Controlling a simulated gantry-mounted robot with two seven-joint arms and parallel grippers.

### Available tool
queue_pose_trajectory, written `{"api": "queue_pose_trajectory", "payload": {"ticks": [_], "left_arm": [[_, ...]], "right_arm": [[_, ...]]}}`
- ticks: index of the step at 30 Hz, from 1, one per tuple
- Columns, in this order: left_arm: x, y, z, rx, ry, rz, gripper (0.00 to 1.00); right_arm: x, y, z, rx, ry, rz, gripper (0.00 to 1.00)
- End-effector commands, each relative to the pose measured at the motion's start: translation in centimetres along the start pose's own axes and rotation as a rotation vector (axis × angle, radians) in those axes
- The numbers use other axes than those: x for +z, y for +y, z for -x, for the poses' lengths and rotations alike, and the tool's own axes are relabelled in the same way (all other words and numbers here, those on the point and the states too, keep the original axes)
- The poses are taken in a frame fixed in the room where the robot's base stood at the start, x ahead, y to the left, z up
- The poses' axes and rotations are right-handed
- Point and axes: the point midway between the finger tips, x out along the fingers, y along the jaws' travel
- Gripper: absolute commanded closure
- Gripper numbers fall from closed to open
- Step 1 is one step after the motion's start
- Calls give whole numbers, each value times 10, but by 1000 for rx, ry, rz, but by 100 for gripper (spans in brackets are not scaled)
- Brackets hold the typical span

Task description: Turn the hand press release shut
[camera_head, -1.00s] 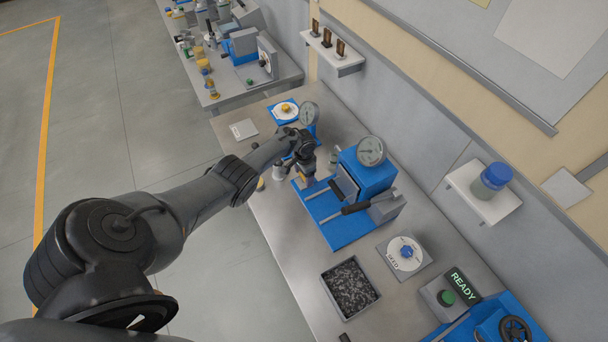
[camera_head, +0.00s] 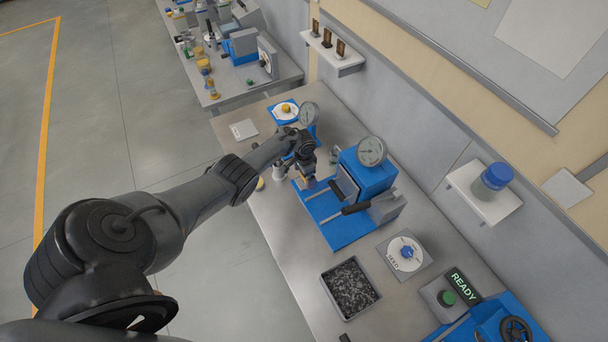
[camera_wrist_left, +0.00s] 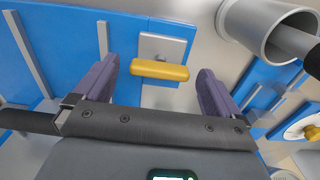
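The hand press (camera_head: 345,231) is a blue unit with a round gauge (camera_head: 371,151) and a black-gripped lever (camera_head: 356,208). In the left wrist view a yellow bar-shaped handle (camera_wrist_left: 160,70), which looks like the release, lies crosswise on a small grey plate (camera_wrist_left: 163,46) on the blue base. My left gripper (camera_head: 307,182) is at the press's far left end in the head view. Its two purple-grey fingers (camera_wrist_left: 158,85) are apart, one on each side of the yellow handle, with gaps on both sides. In the head view the gripper hides the handle. My right gripper is not in view.
A grey cylinder (camera_wrist_left: 267,28) stands close to the right finger in the wrist view. A feed dial (camera_head: 406,254), a tray of dark granules (camera_head: 373,303) and a READY display (camera_head: 463,287) are on the bench nearer me. A yellow-knobbed dial (camera_head: 285,110) sits beyond the gripper.

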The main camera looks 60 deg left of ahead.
Motion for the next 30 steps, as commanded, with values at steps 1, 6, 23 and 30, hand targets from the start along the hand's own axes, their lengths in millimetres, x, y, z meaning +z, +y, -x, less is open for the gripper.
{"api": "queue_pose_trajectory", "payload": {"ticks": [1,6,23,30], "left_arm": [[0,0,0,0,0,1,2],[0,0,2,0,1,1,2],[0,0,80,-1,1,0,2],[0,0,104,1,1,1,2]], "right_arm": [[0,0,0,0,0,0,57],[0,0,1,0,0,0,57],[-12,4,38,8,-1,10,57],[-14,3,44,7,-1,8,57]]}}
